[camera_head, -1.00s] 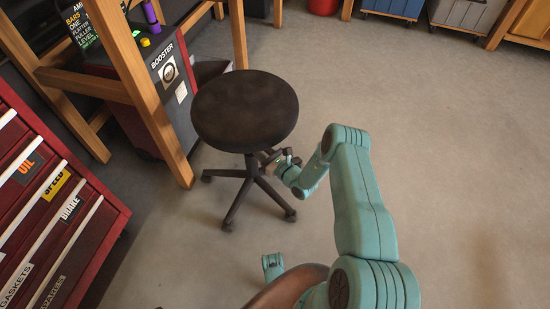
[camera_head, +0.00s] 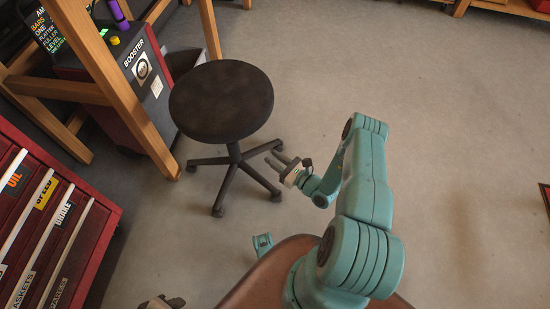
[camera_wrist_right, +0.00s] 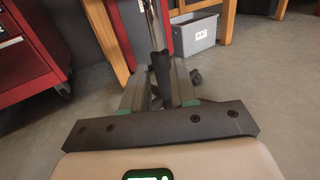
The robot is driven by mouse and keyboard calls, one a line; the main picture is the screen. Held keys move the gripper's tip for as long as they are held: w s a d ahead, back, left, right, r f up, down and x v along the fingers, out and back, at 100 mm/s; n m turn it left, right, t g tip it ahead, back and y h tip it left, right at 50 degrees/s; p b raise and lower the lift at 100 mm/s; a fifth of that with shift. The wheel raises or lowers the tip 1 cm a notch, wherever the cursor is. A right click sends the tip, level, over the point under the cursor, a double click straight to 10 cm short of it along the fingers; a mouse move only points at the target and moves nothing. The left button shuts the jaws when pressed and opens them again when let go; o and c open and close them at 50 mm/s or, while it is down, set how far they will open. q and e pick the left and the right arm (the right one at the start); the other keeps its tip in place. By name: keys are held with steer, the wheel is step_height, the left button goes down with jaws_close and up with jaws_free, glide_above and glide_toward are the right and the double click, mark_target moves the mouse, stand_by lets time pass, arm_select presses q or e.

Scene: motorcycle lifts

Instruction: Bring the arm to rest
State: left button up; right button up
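My right arm is teal and reaches from the lower middle of the head view toward the upper left. Its dark right gripper (camera_head: 280,162) hangs over bare floor, just right of the stool's base, and appears clear of it. In the right wrist view the two fingers (camera_wrist_right: 158,90) are apart. The stool's post shows beyond the gap and nothing is held. My left gripper (camera_head: 162,302) shows only in part at the bottom edge of the head view; its fingers are too cut off to judge.
A round black stool (camera_head: 222,100) on a five-legged base stands close to the right gripper. A red drawer cabinet (camera_head: 60,215) is at the left, and a wooden frame (camera_head: 120,85) with a booster unit (camera_head: 140,70) is behind. Open floor lies to the right.

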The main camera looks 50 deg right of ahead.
stand_by(0.4)
steer(key=s+a+r+n+g+y, duration=0.1)
steer(key=a+n+g+y, duration=0.8)
steer(key=a, duration=0.9)
steer(key=s+a+n+g+h, duration=0.1)
steer(key=s+a+n+g, duration=0.3)
steer(key=s+n+g, duration=0.3)
steer(key=s+a+n+g+h, duration=0.1)
steer(key=s+a+n+g, duration=0.4)
steer(key=s+n, duration=0.35)
steer(key=w+r+n+t+h+p, duration=0.1)
steer(key=r+n+p, duration=0.3)
steer(key=r+p, duration=1)
steer(key=w+r+n+t+h+p, duration=0.2)
steer(key=r+n+p, duration=0.3)
steer(key=r+p, duration=1)
step_height(320, 180, up, 4)
steer(key=shift+w+a+f+h, duration=0.2)
steer(key=shift+w+a+h, duration=0.1)
steer(key=shift+w+h, duration=0.15)
